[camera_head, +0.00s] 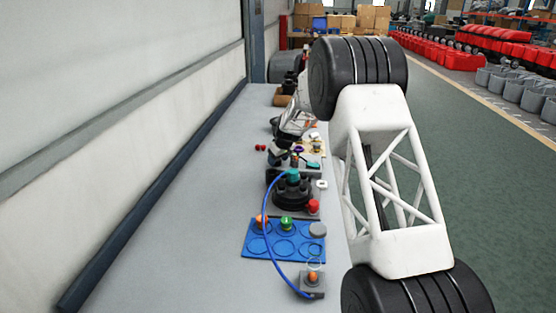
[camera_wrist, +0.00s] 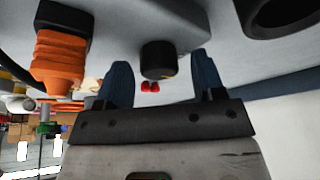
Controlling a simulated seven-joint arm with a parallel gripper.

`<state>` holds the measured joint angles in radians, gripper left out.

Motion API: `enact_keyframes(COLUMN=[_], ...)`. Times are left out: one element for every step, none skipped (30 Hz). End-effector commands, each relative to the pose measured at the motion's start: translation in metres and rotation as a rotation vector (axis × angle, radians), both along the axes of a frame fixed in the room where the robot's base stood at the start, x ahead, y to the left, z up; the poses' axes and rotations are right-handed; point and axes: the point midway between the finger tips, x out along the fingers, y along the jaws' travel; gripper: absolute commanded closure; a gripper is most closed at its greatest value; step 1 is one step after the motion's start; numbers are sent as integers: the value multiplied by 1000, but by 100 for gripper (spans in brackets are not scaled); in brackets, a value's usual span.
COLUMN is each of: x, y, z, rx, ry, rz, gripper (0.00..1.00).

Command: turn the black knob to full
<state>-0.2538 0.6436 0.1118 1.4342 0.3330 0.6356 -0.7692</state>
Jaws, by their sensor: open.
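In the wrist view the black knob (camera_wrist: 158,58) sticks out of a grey housing (camera_wrist: 150,18). A small yellowish mark shows near its edge. My gripper (camera_wrist: 161,66) is open, with one dark blue finger on each side of the knob. Gaps show between the knob and both fingers, and the jaws hold nothing. Whether the knob lies fully between the fingertips in depth is unclear. In the head view the far end of my arm partly hides this spot, and I cannot make out the knob there.
An orange connector (camera_wrist: 60,55) is left of the knob in the wrist view, near my left finger. Small red pieces (camera_head: 261,147) lie on the grey bench (camera_head: 190,180). A blue tray (camera_head: 249,253), a black round fixture (camera_head: 291,194) and a blue cable (camera_head: 265,205) stand nearer.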

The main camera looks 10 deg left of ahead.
Motion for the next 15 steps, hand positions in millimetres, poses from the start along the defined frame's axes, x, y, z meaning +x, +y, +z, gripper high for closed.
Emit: enact_keyframes(x=[0,0,0,0,0,0,0,0,0,0,0,0,0,0,0], y=[0,0,0,0,0,0,0,0,0,0,0,0,0,0,0], z=[0,0,0,0,0,0,0,0,0,0,0,0,0,0,0], rx=[0,0,0,0,0,0,0,0,0,0,0,0,0,0,0], ry=[0,0,0,0,0,0,0,0,0,0,0,0,0,0,0], rz=[0,0,0,0,0,0,0,0,0,0,0,0,0,-1,-2], gripper=[37,42,48,53,57,64,68,73,79,83,87,87,87,87,87])
